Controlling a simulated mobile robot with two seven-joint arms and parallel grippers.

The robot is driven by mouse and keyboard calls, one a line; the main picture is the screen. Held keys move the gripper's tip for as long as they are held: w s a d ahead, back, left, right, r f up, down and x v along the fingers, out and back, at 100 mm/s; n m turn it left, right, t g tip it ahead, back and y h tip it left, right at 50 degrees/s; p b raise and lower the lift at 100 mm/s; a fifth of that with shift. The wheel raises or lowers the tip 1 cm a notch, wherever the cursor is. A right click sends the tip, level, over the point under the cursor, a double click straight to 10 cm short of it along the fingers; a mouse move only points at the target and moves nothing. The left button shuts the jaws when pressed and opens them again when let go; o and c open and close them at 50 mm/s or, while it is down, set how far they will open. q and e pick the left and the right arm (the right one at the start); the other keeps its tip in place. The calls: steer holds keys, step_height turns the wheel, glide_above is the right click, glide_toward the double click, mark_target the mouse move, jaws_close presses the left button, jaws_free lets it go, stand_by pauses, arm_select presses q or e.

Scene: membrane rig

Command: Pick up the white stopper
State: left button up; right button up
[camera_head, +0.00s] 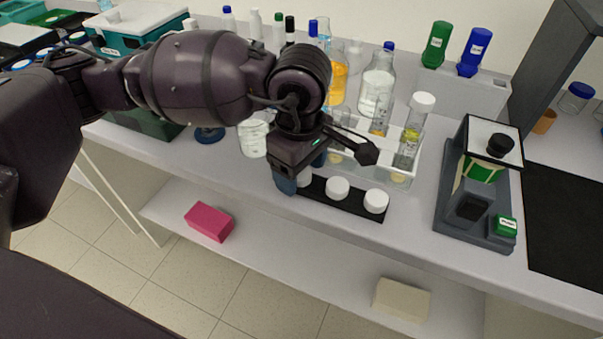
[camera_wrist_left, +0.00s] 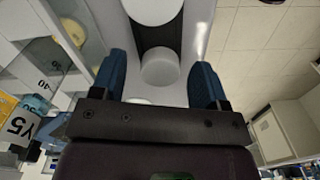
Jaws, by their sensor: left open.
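Three white stoppers sit in a row on a black strip (camera_head: 355,204) near the front edge of the bench. The middle one (camera_head: 337,188) and the right one (camera_head: 376,201) show clearly in the head view. The left one (camera_head: 305,180) is mostly hidden by my left gripper (camera_head: 303,172). In the left wrist view a white stopper (camera_wrist_left: 160,70) lies between the two blue fingers of the left gripper (camera_wrist_left: 159,82), with gaps on both sides. The fingers are open. A second white stopper (camera_wrist_left: 152,8) shows beyond it. My right gripper is not in view.
A clear rack with a white-capped cylinder (camera_head: 423,101) stands behind the strip. Glass flasks (camera_head: 378,80) and bottles stand further back. A grey device (camera_head: 478,195) is to the right. A pink box (camera_head: 209,222) lies on the lower shelf.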

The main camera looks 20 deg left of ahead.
arm_select(q)
steer(key=shift+r, duration=0.1)
steer(key=shift+c, duration=0.3)
steer(key=c, duration=0.8)
steer(key=shift+c, duration=0.2)
